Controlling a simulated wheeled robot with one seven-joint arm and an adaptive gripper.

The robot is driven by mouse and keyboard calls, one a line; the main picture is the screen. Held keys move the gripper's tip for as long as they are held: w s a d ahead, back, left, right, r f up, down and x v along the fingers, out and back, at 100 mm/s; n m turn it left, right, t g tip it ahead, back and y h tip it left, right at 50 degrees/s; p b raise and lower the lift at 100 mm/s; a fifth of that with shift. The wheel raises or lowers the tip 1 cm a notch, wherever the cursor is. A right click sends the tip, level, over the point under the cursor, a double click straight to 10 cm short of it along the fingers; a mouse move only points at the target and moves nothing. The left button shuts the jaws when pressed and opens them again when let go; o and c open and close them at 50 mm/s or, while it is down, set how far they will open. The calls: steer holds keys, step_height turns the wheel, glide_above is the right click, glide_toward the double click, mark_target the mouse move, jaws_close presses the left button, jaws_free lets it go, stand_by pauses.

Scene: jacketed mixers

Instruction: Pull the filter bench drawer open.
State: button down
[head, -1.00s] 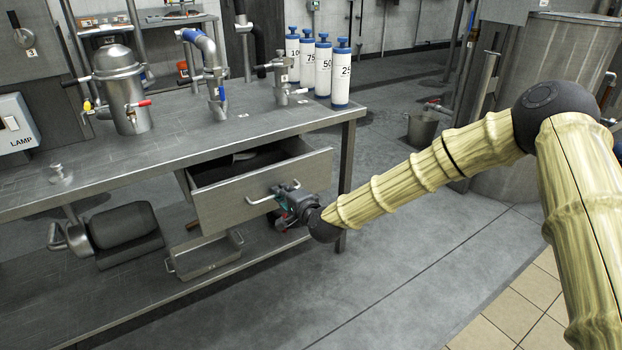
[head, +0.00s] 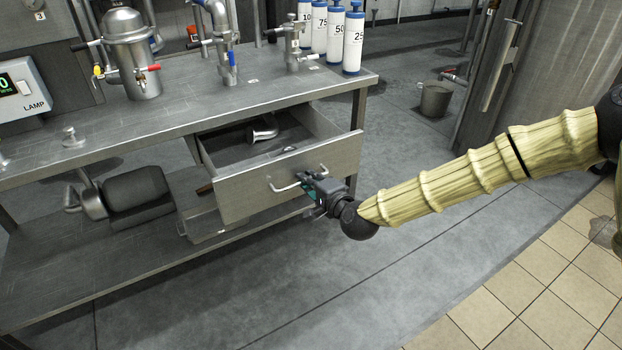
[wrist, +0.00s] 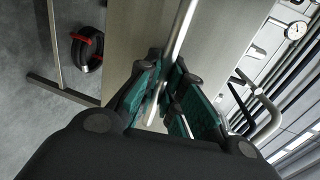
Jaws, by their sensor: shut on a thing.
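The filter bench drawer (head: 252,196) is a grey metal drawer under the right part of the bench top (head: 200,110). It stands well out from the bench, and a bent metal fitting (head: 262,129) shows inside it. Its bar handle (head: 284,187) runs across the front. My gripper (head: 309,187) is at the right part of this handle. In the wrist view the teal finger pads of my gripper (wrist: 163,90) are closed around the handle bar (wrist: 181,30), in front of the drawer front (wrist: 218,42).
On the bench stand a steel vessel (head: 128,55), pipe fittings (head: 222,45) and several white bottles with blue caps (head: 353,40). A lamp box (head: 22,90) is at the left. A lower shelf (head: 110,245) holds a motor (head: 137,190) and a tray (head: 205,222). The floor (head: 330,270) in front is clear.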

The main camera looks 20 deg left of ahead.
steer(key=c, duration=1.5)
jaws_free()
steer(key=shift+d, duration=0.1)
steer(key=v, duration=1.2)
steer(key=shift+f, duration=0.1)
